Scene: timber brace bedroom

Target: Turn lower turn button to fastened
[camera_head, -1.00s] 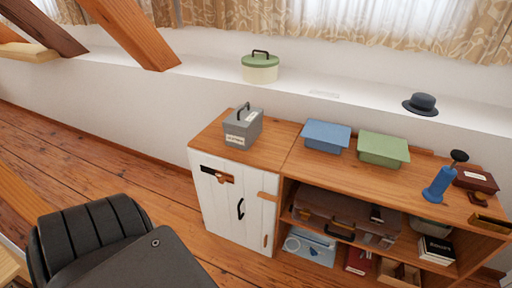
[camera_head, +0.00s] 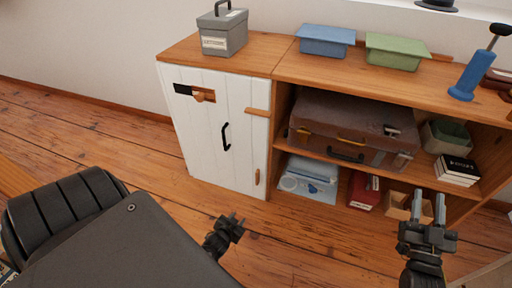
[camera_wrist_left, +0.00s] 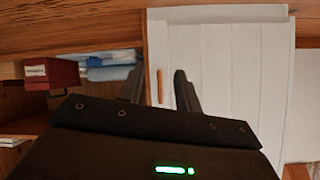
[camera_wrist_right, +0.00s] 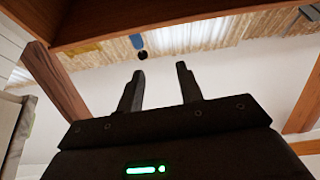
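The lower turn button (camera_head: 257,177) is a small wooden strip standing upright near the right edge of the white cabinet door (camera_head: 205,140). It also shows in the left wrist view (camera_wrist_left: 159,86), between my finger outlines. The upper turn button (camera_head: 257,112) lies level across the door's right edge. My left gripper (camera_head: 236,219) is open and empty, in front of and below the lower button, apart from it. Its spread fingers show in the left wrist view (camera_wrist_left: 157,88). My right gripper (camera_head: 429,207) is open and empty in front of the right-hand shelves.
A blue box (camera_head: 310,180), a red box (camera_head: 364,190) and a wooden bin (camera_head: 398,206) stand below. A grey tin (camera_head: 222,35) sits on top. The floor before the door is clear.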

